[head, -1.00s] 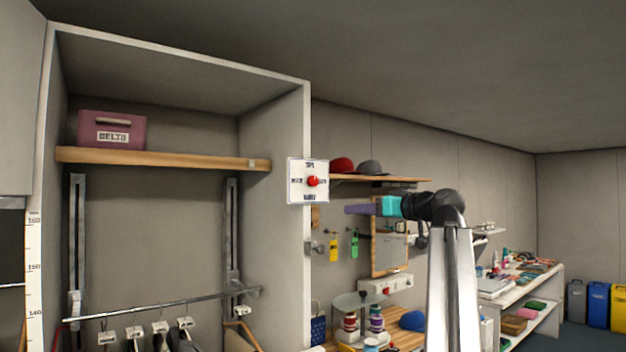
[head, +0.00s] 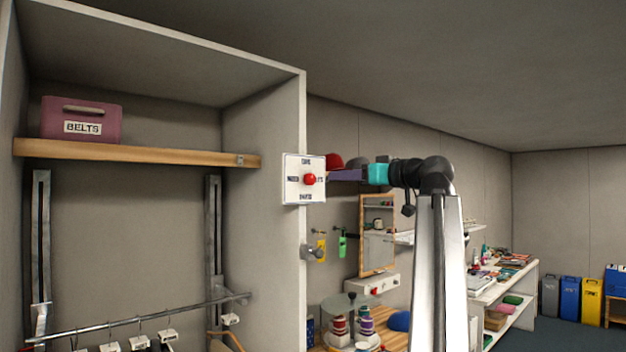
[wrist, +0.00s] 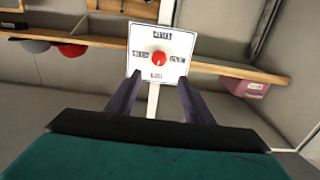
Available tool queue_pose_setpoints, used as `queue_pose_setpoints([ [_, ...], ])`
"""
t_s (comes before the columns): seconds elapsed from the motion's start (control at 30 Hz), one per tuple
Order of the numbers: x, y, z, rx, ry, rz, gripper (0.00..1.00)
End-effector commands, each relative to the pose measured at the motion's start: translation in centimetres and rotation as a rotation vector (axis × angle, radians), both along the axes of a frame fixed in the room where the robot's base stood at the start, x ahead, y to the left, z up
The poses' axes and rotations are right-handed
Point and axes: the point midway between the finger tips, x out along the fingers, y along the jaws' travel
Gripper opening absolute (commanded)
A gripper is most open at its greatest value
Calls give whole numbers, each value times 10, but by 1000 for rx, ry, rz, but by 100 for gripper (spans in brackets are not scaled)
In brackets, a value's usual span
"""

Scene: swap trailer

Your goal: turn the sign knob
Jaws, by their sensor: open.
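The sign is a white square plate (head: 292,192) on the front edge of the wardrobe's right side panel, with a word along each side. Its red round knob (head: 310,179) sits in the middle. In the wrist view the plate (wrist: 175,42) looks turned over, and the red knob (wrist: 158,58) shows between and beyond my two purple fingers. My gripper (head: 332,175) is open and empty, to the right of the knob in the head view and pointing toward it. In the wrist view the gripper (wrist: 152,92) is apart from the knob, with the fingers below it in the picture.
The wardrobe has a wooden shelf (head: 140,152) with a pink BELTS box (head: 82,120), and a hanging rail (head: 140,318) below. Red and grey caps (head: 335,161) lie behind my gripper. A metal hook (head: 313,252) and colored tags (head: 342,246) hang lower. Open air surrounds the plate's front.

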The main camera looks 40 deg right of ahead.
Motion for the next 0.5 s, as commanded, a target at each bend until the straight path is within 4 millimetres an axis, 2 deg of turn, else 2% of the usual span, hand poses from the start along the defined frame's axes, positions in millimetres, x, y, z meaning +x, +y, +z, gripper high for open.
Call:
queue_pose_setpoints([
  [0.27, -2, -4, 0, 1, 0, -7, 47],
  [0.5, 10, -7, 1, 2, 1, -8, 47],
])
